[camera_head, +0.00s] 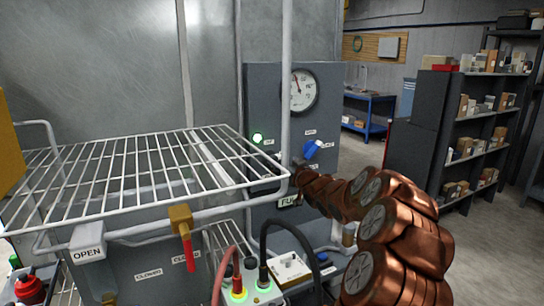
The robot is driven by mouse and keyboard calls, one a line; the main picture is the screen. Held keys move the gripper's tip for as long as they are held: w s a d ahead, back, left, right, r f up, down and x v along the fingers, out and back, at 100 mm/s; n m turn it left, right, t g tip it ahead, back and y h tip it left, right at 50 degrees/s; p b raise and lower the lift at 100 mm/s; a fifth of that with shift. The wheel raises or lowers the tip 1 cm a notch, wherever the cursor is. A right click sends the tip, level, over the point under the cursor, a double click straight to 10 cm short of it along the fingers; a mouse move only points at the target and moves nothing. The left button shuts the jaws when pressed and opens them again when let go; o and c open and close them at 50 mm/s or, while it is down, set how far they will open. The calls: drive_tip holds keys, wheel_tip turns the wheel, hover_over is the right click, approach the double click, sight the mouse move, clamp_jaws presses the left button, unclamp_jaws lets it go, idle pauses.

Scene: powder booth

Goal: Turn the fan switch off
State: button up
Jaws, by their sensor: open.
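A grey control panel (330,85) stands at the middle, with a round white gauge (301,90) near its top. I cannot read which control is the fan switch. My copper-coloured arm reaches in from the right. My gripper (297,168) is small and dark, open, close to the panel just below the blue handle. Its fingertips are partly hidden, and I cannot tell whether they touch anything.
A white wire rack (140,175) and its upright pole stand in front of the panel's left part. Below are a red-handled valve (186,246), cables and a small white box (288,268). Shelves (478,130) and a blue table (372,115) stand behind at right, with open floor between.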

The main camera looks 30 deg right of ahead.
sight(274, 158)
drive_tip(key=w+p, duration=0.2)
drive_tip(key=w, duration=0.3)
drive_tip(key=shift+w+d, duration=0.15)
drive_tip(key=shift+w+d+p, duration=0.15)
drive_tip(key=shift+w+p, duration=0.2)
drive_tip(key=shift+w, duration=0.5)
drive_tip(key=shift+w+f, duration=0.1)
drive_tip(key=shift+w, duration=0.2)
drive_tip(key=shift+c, duration=0.4)
drive_tip(key=c, duration=1.1)
drive_tip(key=shift+o, duration=0.2)
